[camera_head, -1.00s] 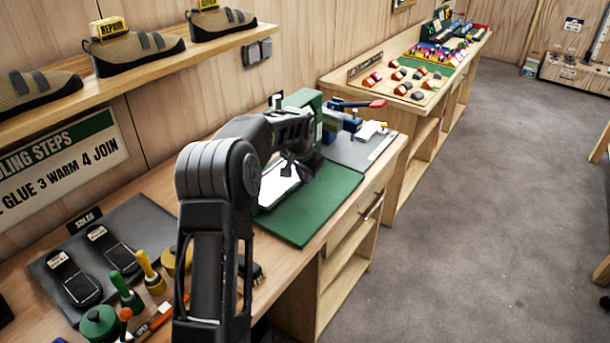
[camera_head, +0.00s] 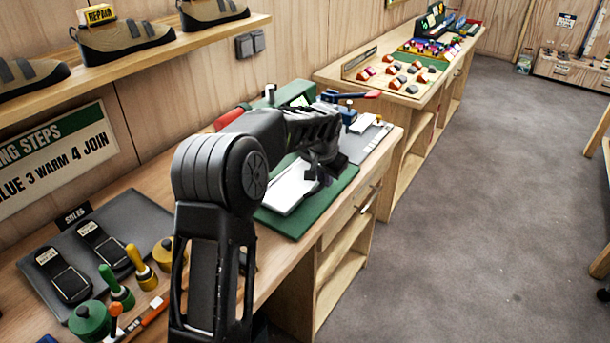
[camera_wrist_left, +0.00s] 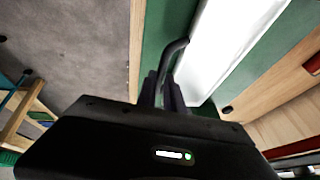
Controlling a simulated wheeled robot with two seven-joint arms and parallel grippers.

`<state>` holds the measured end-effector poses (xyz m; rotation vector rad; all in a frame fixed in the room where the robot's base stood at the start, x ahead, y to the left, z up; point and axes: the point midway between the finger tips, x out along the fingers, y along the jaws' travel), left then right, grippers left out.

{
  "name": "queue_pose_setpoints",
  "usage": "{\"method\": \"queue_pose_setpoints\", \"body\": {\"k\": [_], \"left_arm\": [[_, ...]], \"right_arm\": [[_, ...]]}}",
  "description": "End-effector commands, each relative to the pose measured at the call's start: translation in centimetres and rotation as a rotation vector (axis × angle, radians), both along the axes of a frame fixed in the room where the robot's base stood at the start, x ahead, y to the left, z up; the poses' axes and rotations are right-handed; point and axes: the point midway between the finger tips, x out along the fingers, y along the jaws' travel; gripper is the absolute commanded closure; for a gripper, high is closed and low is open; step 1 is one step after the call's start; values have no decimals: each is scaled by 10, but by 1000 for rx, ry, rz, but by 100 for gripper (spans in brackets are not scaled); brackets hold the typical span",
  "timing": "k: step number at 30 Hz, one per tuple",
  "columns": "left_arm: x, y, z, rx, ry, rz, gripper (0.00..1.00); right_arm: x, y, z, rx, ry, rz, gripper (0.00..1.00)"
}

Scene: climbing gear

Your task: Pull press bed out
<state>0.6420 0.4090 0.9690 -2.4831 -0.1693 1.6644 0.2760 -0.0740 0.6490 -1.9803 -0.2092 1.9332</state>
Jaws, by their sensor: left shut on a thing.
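The press bed (camera_head: 288,188) is a flat white plate lying over the green base of the press, toward the bench's front edge. It also fills the upper middle of the left wrist view (camera_wrist_left: 225,50), with a dark bar handle (camera_wrist_left: 173,52) at its end. My left gripper (camera_head: 320,176) is at the bed's front end. In the wrist view its fingers (camera_wrist_left: 163,90) are shut on the handle. The green press body (camera_head: 292,95) stands behind, partly hidden by my left arm. My right gripper is not in view.
The green base (camera_head: 335,186) reaches near the bench front, above a drawer. A red-handled blue clamp tool (camera_head: 350,96) stands behind. The floor (camera_head: 480,190) on the right is clear.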

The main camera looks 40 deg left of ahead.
Motion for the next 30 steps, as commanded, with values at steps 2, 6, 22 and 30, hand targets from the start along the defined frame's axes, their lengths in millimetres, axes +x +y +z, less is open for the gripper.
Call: {"method": "queue_pose_setpoints", "body": {"k": [2,6,22,30], "left_arm": [[2,-28,-4,-1,-3,-9,100],[2,-58,-2,-1,-4,-4,100],[1,-67,1,1,-3,1,78],[1,-67,0,1,-2,1,67]], "right_arm": [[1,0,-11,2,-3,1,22],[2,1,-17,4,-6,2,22],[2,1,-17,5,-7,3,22],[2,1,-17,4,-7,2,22]]}}
